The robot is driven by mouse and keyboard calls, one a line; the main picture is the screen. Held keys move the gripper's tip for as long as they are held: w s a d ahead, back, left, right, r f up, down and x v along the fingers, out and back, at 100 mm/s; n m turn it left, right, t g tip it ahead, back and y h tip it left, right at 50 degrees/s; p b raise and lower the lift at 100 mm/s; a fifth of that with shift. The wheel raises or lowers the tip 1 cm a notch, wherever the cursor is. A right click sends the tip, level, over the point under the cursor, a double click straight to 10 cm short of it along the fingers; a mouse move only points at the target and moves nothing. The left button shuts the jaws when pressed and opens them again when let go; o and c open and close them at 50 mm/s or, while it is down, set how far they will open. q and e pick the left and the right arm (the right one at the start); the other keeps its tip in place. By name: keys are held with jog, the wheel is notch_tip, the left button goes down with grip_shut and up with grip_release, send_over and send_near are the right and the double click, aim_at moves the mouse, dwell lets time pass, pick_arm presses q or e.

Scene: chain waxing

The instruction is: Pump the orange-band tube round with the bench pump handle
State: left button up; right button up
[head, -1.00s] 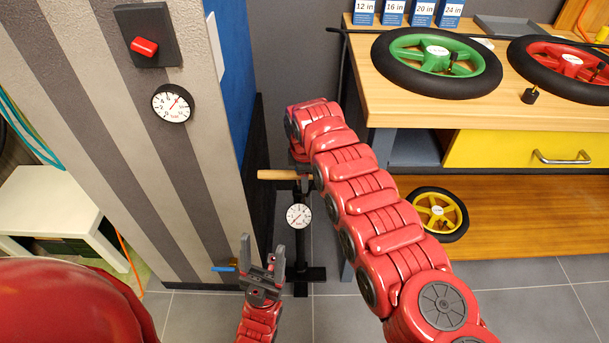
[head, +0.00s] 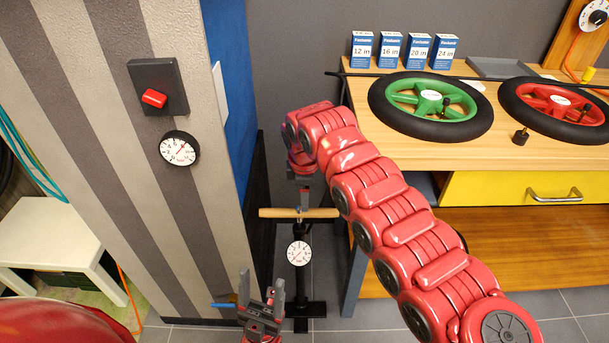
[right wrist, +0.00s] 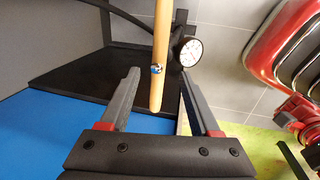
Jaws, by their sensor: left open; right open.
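The bench pump (head: 300,282) stands upright on the floor beside the striped wall, with a round white gauge (head: 299,253) on its column. Its wooden handle (head: 270,212) lies crosswise on top. My right gripper (head: 304,197) is over the handle in the head view. In the right wrist view the handle (right wrist: 160,45) runs between the open fingers of that gripper (right wrist: 158,78), with gaps on both sides. My left gripper (head: 262,290) is open and empty at the lower middle, left of the pump column. I cannot make out the orange-band tube.
The wooden bench (head: 400,150) at right holds a green wheel (head: 430,97), a red wheel (head: 551,103) and several blue-white boxes (head: 390,50). The striped wall (head: 110,160) at left carries a red switch (head: 154,98) and a gauge (head: 179,149). A white stool (head: 40,235) stands far left.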

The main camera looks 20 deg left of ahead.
notch_tip(320, 180, up, 6)
jog(key=s, duration=0.1)
jog(key=shift+s+d+r, duration=0.15)
jog(key=shift+d+r, duration=0.05)
jog(key=shift+r, duration=0.05)
dwell(0.4)
